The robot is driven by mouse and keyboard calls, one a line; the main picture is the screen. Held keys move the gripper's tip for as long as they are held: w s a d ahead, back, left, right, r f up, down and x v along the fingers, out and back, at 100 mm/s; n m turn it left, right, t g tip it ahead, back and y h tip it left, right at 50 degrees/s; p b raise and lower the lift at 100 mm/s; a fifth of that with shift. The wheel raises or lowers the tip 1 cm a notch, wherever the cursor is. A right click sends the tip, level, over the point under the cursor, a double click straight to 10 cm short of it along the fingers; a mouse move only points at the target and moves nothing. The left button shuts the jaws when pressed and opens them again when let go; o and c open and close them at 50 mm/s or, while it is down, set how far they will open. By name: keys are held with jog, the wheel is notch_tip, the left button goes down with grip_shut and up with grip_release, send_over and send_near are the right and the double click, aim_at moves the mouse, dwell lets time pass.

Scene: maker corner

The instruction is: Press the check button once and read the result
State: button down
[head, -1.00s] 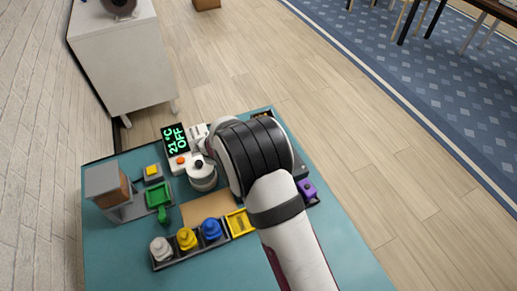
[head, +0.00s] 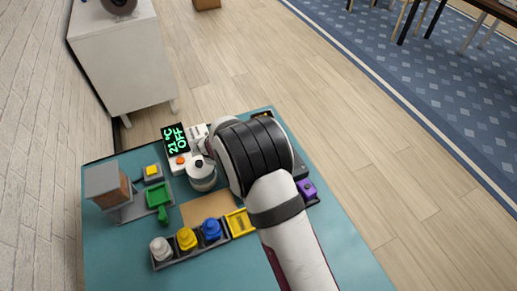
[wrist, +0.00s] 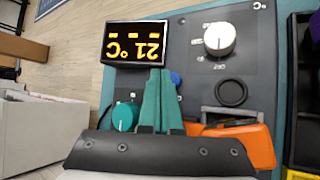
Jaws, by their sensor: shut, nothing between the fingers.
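My gripper (wrist: 160,73) shows in the wrist view as two teal fingers pressed together and empty. The fingertips lie over a dark device panel (wrist: 190,55), just below a display (wrist: 135,43) that reads 21 °C with dashes in amber, upside down. A blue button (wrist: 175,79) shows right beside the fingertips, partly hidden by them; contact cannot be told. A black round button (wrist: 231,93) and a white knob (wrist: 219,39) sit on the panel to the right. No button is labelled check legibly. In the head view my arm hides the gripper and most of this device.
A second device with a green display (head: 175,139) reads 21 °C OFF and has an orange button (head: 180,160). A teal knob (wrist: 125,117) and an orange part (wrist: 250,142) flank my fingers. A tray with white, yellow and blue pieces (head: 211,230) stands in front.

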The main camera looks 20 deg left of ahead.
jog(key=shift+f, duration=0.4)
jog(key=shift+s+d+f, duration=0.1)
jog(key=shift+f, duration=0.65)
dwell(0.7)
jog(key=shift+r, duration=0.95)
jog(key=shift+r, duration=2.55)
